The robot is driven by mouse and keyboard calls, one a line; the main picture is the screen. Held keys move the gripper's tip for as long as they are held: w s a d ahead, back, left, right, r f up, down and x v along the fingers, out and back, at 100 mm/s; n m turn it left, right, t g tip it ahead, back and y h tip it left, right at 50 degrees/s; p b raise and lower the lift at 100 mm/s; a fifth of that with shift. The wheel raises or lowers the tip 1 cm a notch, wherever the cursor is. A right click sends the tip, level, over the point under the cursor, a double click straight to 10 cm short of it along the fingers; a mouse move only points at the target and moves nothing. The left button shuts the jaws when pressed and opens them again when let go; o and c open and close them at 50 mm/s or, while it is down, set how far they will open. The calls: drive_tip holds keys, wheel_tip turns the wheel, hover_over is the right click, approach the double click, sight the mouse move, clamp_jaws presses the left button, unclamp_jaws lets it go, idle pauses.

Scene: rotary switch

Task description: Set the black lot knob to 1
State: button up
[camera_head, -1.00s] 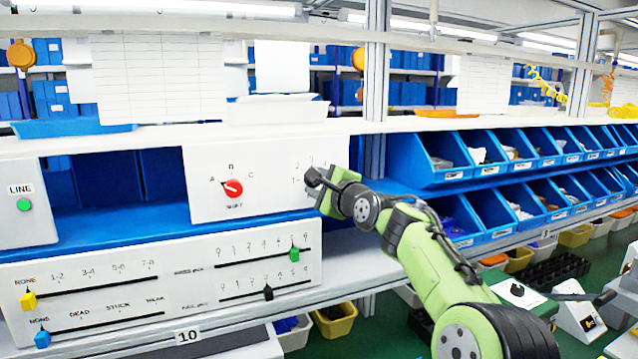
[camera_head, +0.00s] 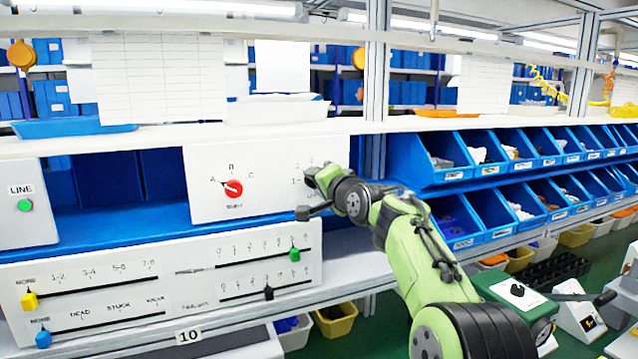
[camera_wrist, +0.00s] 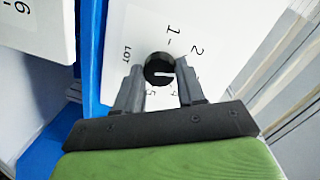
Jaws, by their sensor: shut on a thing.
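The black lot knob (camera_wrist: 158,69) is round with a white pointer line and sits on the white panel. In the wrist view its line points right, towards the right finger, below the 2. The mark it points at is hidden by that finger. The printed 1 is above the knob, LOT is at its left, and 4 and 5 are below. My gripper (camera_wrist: 158,82) is shut on the knob, one finger on each side. In the head view my gripper (camera_head: 314,180) is at the right part of the panel (camera_head: 270,180) and hides the knob.
A red knob (camera_head: 233,188) marked A, B, C is left on the same panel. Below is a slider panel (camera_head: 200,250) with yellow, blue, green and black handles. Blue bins (camera_head: 440,165) stand to the right of my arm.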

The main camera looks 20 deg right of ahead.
drive_tip(key=n, duration=0.4)
drive_tip(key=n+b, duration=0.1)
drive_tip(key=n, duration=0.1)
drive_tip(key=shift+a+f+n+h, duration=0.2)
drive_tip(key=shift+f+n+h, duration=0.05)
drive_tip(key=shift+n+h, duration=0.15)
drive_tip(key=n, duration=0.3)
drive_tip(key=shift+f+h+b, duration=0.1)
drive_tip(key=shift+h+b, duration=0.2)
drive_tip(key=shift+b, duration=0.1)
drive_tip(key=shift+f+n+b, duration=0.1)
drive_tip(key=shift+n+b, duration=0.3)
drive_tip(key=shift+n, duration=1.2)
drive_tip(key=shift+d, duration=0.1)
drive_tip(key=o, duration=0.9)
drive_tip(key=shift+o, duration=0.8)
drive_tip(key=shift+r, duration=0.2)
